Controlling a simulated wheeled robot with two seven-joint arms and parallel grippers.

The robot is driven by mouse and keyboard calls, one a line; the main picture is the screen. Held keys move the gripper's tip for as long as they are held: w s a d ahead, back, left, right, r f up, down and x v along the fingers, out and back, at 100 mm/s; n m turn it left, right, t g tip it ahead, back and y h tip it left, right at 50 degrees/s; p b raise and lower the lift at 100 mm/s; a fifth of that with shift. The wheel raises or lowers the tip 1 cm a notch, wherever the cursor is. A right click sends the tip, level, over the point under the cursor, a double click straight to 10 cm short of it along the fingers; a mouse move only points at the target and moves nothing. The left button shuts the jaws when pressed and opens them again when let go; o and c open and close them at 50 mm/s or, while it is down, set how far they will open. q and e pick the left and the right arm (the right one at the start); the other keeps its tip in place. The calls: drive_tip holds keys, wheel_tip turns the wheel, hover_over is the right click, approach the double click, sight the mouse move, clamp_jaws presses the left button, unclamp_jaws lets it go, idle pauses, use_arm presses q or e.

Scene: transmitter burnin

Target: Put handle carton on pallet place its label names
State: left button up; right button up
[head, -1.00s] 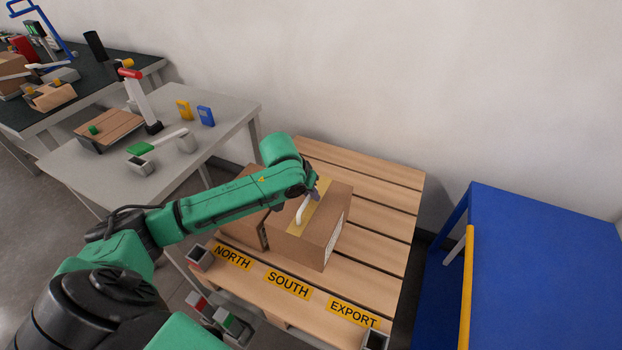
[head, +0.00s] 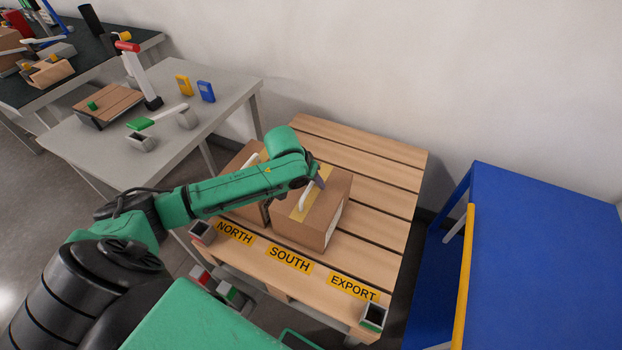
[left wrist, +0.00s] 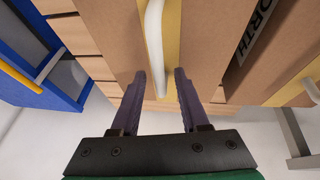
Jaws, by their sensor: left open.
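The pallet (head: 385,165) has yellow place labels NORTH (head: 235,233), SOUTH (head: 290,259) and EXPORT (head: 353,288) along its front. A brown handle carton (head: 298,232) with a yellow top strip and white handle (head: 306,198) stands upright behind SOUTH. Its white side label (head: 333,225) is too small to read. My left gripper (left wrist: 160,72) is open at the handle. In the left wrist view the handle (left wrist: 155,35) appears between the fingers. A second handle carton (head: 248,212) stands behind NORTH, partly hidden by my arm. My right gripper is out of view.
A label in the left wrist view (left wrist: 256,28) shows "ORTH" on the neighbouring carton. The EXPORT side of the pallet is clear. A blue table (head: 550,250) with a yellow edge bar stands right, a grey table (head: 220,90) with several items left, a wall behind.

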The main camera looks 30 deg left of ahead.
use_arm(q)
drive_tip(key=p+v, duration=0.1)
drive_tip(key=v, duration=1.1)
